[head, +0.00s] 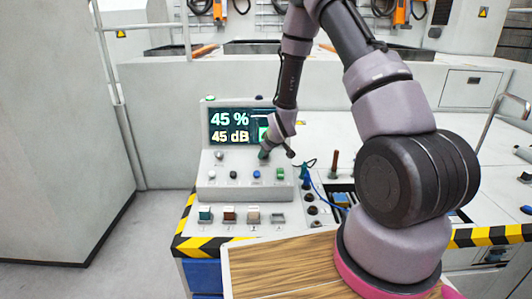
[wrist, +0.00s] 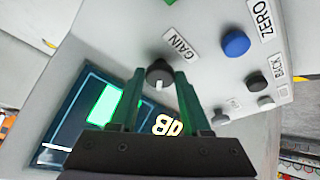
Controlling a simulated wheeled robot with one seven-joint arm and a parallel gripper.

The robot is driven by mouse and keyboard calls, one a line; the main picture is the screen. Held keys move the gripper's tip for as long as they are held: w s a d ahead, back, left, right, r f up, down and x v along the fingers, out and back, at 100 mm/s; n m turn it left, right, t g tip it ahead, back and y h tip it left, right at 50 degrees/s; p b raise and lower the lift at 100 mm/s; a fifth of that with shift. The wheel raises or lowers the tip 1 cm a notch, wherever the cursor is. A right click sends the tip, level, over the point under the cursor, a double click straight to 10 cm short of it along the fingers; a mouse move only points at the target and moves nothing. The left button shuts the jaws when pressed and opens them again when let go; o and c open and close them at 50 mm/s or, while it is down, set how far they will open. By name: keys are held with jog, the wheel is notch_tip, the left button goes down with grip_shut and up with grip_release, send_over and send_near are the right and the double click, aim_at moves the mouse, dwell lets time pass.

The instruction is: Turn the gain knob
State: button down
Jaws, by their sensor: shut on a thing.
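The gain knob (wrist: 159,73) is a dark round knob with a white pointer line, beside the GAIN label (wrist: 176,46) in the wrist view. My gripper (wrist: 161,74) has its two green fingers on either side of the knob and is shut on it. In the head view my gripper (head: 264,155) is at the panel face just under the screen, and it hides the knob there. The screen (head: 240,127) reads 45 % and 45 dB; it also shows in the wrist view (wrist: 65,133), partly covered by my fingers.
A blue button (head: 256,174), a black button (head: 234,174) and a green switch (head: 280,173) sit low on the panel, close to my gripper. Several coloured blocks stand in front. A blue cable (head: 318,190) and sockets lie to the right.

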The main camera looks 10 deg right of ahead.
jog(key=shift+a+m+h, duration=0.1)
jog(key=shift+m+h, duration=0.6)
jog(key=shift+m, duration=1.3)
jog(key=shift+c, duration=1.8)
grip_release()
jog(key=shift+s, duration=0.1)
jog(key=v, duration=1)
jog(key=shift+s+r, duration=0.2)
jog(key=shift+s, duration=0.1)
jog(key=shift+r, duration=0.1)
